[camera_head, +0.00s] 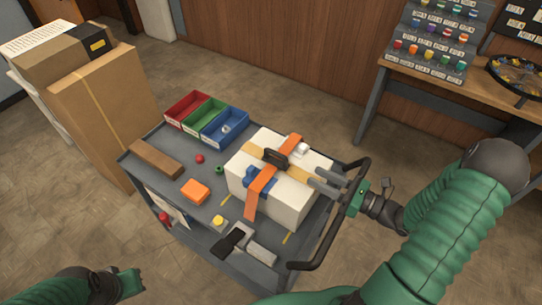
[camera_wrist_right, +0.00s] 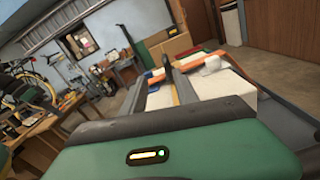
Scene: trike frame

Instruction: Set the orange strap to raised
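The orange strap (camera_head: 263,181) runs over the top of a white box (camera_head: 298,205) and hangs down its near side. A black buckle or handle (camera_head: 275,158) sits on the strap near its upper part, and a blue piece (camera_head: 250,176) lies beside and under it. In the right wrist view the strap (camera_wrist_right: 190,59) shows partly behind a dark finger. My right gripper (camera_head: 318,180) is at the box's right side, with its two grey fingers apart and nothing visible between them. It is clear of the strap. My left gripper (camera_head: 135,283) is low at the left, its fingers unclear.
The box stands on a grey cart with a black handle rail (camera_head: 328,235) by my right gripper. Red (camera_head: 187,108), green and blue bins, a brown block (camera_head: 156,158), and an orange block (camera_head: 195,191) share the cart. Cardboard boxes (camera_head: 105,110) stand left; a workbench (camera_head: 450,82) stands right.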

